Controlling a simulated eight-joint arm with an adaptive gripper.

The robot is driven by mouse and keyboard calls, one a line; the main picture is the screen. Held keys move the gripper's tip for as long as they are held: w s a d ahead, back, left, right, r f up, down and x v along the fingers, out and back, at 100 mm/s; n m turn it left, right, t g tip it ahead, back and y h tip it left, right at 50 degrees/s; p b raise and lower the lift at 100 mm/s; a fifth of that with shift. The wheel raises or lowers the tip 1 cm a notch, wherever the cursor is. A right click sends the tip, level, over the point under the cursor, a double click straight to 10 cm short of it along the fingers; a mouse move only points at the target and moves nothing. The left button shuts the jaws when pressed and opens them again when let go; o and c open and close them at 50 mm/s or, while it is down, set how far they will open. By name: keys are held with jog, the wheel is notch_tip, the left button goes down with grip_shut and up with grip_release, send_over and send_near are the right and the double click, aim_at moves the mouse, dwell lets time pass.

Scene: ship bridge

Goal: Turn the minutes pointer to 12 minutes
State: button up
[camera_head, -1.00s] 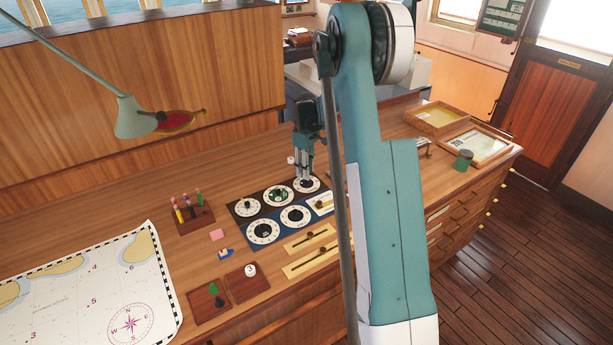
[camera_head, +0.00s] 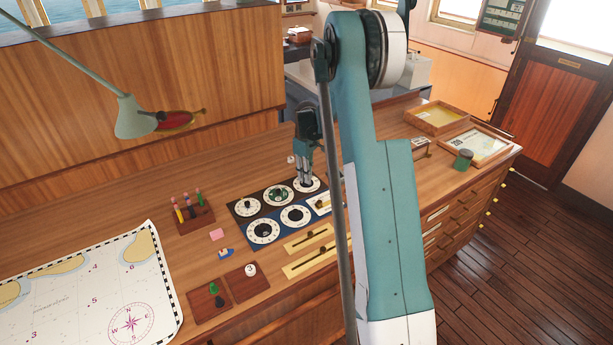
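A dark panel (camera_head: 237,210) on the wooden desk carries a row of three round dials. My gripper (camera_head: 304,184) points down at the far-right dial of this row (camera_head: 316,187), with its fingertips at the dial's middle. The fingers hide the pointer there, and I cannot tell whether they grip it. The middle dial (camera_head: 278,195) has a greenish centre. The left dial (camera_head: 248,207) has a dark knob. Labels and pointer readings are too small to read, so I cannot tell which dial shows minutes.
A blue panel with two more dials (camera_head: 263,231) (camera_head: 295,216) lies in front. Brass slider plates (camera_head: 306,241) lie nearer.

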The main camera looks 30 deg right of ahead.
jog(key=shift+m+b, duration=0.3)
jog(key=shift+b, duration=0.05)
jog(key=m+b, duration=0.2)
jog(key=m, duration=0.1)
jog(key=shift+f, duration=0.1)
jog(key=m+b, duration=0.2)
jog(key=m, duration=0.2)
jog(key=m+b, duration=0.2)
jog(key=m, duration=0.2)
jog(key=shift+m, duration=0.3)
jog(key=shift+m+b, duration=0.7)
jog(key=shift+m, duration=1.1)
jog(key=o, duration=0.9)
